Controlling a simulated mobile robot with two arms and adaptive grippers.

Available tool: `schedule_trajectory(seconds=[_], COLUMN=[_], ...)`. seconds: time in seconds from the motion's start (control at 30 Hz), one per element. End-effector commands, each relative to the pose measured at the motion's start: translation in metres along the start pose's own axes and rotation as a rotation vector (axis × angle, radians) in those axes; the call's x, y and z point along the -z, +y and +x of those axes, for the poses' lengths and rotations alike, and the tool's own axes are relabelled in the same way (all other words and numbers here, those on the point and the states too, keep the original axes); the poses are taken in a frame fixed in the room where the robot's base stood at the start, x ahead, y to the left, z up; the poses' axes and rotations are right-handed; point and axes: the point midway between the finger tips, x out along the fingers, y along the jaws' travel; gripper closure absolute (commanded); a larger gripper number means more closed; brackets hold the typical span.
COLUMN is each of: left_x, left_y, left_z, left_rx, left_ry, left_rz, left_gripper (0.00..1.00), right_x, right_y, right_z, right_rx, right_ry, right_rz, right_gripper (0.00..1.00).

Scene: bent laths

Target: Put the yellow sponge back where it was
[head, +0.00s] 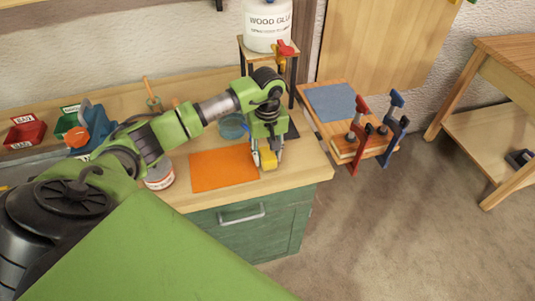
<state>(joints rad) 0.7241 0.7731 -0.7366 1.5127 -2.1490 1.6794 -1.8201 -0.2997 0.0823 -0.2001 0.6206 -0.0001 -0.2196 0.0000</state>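The yellow sponge (268,161) is a small block between the fingertips of my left gripper (267,158). The fingers are on either side of it, and the gripper looks shut on it. The sponge is at the right edge of the orange mat (222,170), near the front edge of the workbench (308,168). I cannot tell whether it touches the bench top. My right gripper is not in view.
A blue round container (232,126) stands behind the arm, and a can (159,176) left of the mat. A wood glue tub (268,26) stands on a small stand. Red and blue clamps (358,122) grip boards to the right. Bare bench lies right of the sponge.

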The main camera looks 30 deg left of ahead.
Motion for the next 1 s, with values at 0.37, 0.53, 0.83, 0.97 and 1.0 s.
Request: schedule_trajectory(seconds=[0.37,0.53,0.83,0.97,1.0], left_x=[0.000,0.002,0.002,0.001,0.001], left_y=[0.000,0.001,0.001,0.000,0.001], left_z=[-0.002,-0.014,-0.078,-0.102,-0.108], left_rx=[0.000,-0.005,-0.005,-0.003,-0.004], left_ry=[0.000,0.005,0.006,0.004,0.003], left_rz=[0.000,0.000,0.000,0.000,-0.001], left_gripper=[0.53,0.53,0.53,0.53,0.53], right_x=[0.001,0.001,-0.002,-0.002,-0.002], right_y=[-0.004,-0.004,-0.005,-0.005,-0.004], right_z=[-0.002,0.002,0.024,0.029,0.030], right_rx=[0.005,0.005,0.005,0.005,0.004], right_ry=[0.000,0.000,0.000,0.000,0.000], right_rz=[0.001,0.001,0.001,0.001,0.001], right_gripper=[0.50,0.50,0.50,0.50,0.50])
